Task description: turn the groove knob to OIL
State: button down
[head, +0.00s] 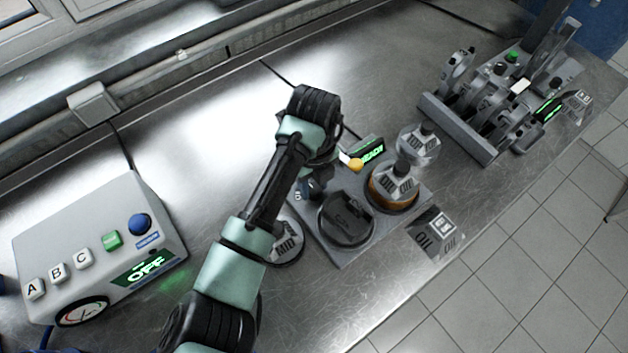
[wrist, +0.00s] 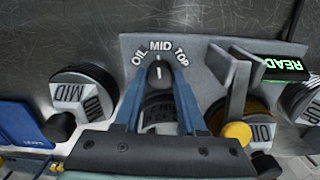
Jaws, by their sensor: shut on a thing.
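The groove knob (wrist: 158,72) is a dark rounded knob on a grey plate (wrist: 213,47), with the labels OIL, MID and TOP in an arc above it in the wrist view. Its white mark points at or close to MID, between OIL on the left and TOP on the right. My gripper (wrist: 158,88) has its two blue fingers on either side of the knob and is shut on it. In the head view my arm hides the knob; the grey station (head: 378,238) shows below and right of my wrist.
A MID ring pot (wrist: 82,92) stands left of the plate. A control box (head: 95,245) reading OFF stands at the left.

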jog(key=n+p, duration=0.2)
jog(key=n, duration=0.3)
jog(key=shift+r+p, duration=0.15)
jog(key=shift+p, duration=0.25)
jog(key=shift+n+p, duration=1)
jog(key=shift+n, duration=1.3)
jog(key=shift+c, duration=2.4)
grip_release()
